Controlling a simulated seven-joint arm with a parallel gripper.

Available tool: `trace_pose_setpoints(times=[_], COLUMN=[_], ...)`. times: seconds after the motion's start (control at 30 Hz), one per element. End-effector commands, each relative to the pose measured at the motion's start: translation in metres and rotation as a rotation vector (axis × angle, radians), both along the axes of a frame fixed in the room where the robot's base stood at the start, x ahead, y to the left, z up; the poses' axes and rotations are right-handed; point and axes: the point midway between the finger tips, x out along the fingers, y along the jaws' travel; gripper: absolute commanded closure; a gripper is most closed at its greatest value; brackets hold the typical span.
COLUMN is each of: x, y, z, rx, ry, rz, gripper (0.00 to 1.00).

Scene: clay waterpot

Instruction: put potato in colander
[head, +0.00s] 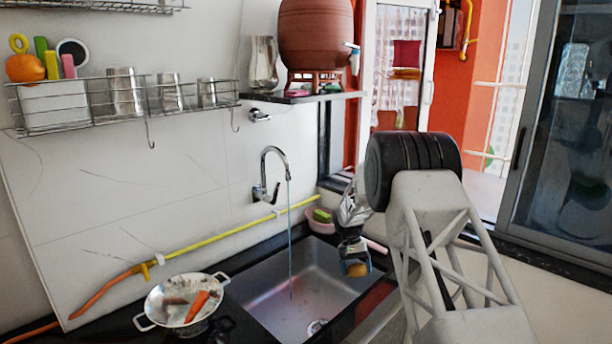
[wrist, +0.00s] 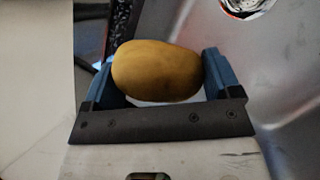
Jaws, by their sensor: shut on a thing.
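My gripper (head: 356,262) is over the right side of the sink in the head view. In the wrist view my gripper (wrist: 160,85) has its two blue fingers shut on a yellow-brown potato (wrist: 157,72). The potato (head: 357,270) shows small below the fingers in the head view. The white two-handled colander (head: 158,318) stands on the dark counter to the left of the sink, well apart from my gripper. A carrot and a brownish piece lie in the colander.
The steel sink (head: 262,297) lies between my gripper and the colander. A tap (head: 268,175) with a thin stream of water rises behind it. A pink bowl (head: 318,222) with a green sponge stands at the sink's back corner. A yellow hose (head: 215,234) runs along the wall.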

Motion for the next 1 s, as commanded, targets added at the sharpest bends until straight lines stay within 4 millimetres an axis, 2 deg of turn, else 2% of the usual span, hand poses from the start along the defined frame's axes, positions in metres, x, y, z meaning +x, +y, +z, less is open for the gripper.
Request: trace_pose_setpoints(times=[0.17,0.37,0.47,0.67,1.0], x=[0.0,-0.003,-0.006,-0.017,-0.048], y=[0.009,0.039,0.064,0.127,0.237], z=[0.002,0.011,0.017,0.033,0.063], rx=[0.001,0.001,0.002,0.005,0.01], ry=[-0.002,-0.005,-0.009,-0.015,-0.021], rz=[0.002,0.004,0.004,0.004,0.004], gripper=[0.43,0.43,0.43,0.43,0.43])
